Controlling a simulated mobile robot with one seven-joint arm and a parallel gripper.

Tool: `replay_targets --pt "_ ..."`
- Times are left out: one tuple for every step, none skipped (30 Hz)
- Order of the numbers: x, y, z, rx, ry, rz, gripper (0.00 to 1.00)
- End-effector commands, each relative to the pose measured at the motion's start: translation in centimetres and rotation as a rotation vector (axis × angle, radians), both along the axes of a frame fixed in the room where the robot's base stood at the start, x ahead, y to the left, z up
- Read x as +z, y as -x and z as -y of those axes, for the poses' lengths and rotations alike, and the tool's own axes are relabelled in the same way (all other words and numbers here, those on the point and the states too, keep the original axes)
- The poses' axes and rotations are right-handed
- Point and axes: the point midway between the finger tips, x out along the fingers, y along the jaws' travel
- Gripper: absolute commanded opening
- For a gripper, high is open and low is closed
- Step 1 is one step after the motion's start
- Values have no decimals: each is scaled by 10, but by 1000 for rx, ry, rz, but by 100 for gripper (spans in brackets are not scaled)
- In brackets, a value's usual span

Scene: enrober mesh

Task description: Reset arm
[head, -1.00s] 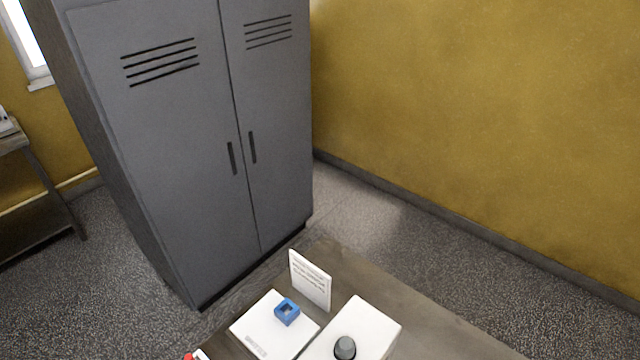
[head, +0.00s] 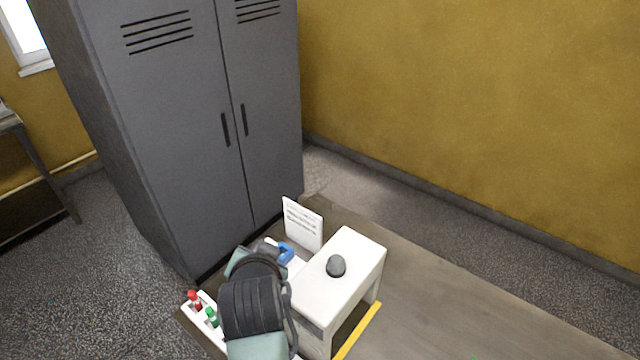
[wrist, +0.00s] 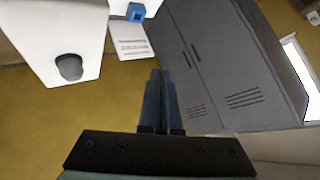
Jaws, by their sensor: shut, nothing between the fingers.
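My gripper (wrist: 161,78) shows in the wrist view with its two fingers together and nothing between them. In that view it points toward the grey locker, over open space. In the head view my arm comes up from the bottom edge over the table and hides part of the white pad and the blue square piece (head: 286,252). The fingertips cannot be made out there. The blue piece also shows at the top of the wrist view (wrist: 136,12).
A white box-shaped machine (head: 343,262) with a dark knob (head: 336,266) stands right of my arm on the table (head: 440,290). A white sign (head: 303,224) stands behind. Red (head: 194,298) and green (head: 211,316) items sit at left. A grey locker (head: 180,120) stands beyond; the table's right side is clear.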

Motion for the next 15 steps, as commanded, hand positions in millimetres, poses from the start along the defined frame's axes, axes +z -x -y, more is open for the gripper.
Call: replay_targets --pt "32 -13 7 10 13 127 0" --pt "54 -18 11 16 26 200 0" --pt "85 -23 17 22 46 299 0" --pt "107 -25 22 24 62 371 0" --pt "130 -25 27 24 81 445 0" --pt "160 -23 33 23 107 541 0" --pt "183 -19 38 20 128 613 0" --pt "204 -14 44 15 151 684 0" --pt "233 -5 51 4 183 780 0" --pt "254 3 57 -5 209 850 0" --pt "274 13 62 -16 236 920 0" --pt "299 27 69 -34 272 1008 0" --pt "317 39 74 -48 299 1073 0" --pt "333 52 79 -64 326 1133 0" --pt "352 68 84 -85 360 1206 0"
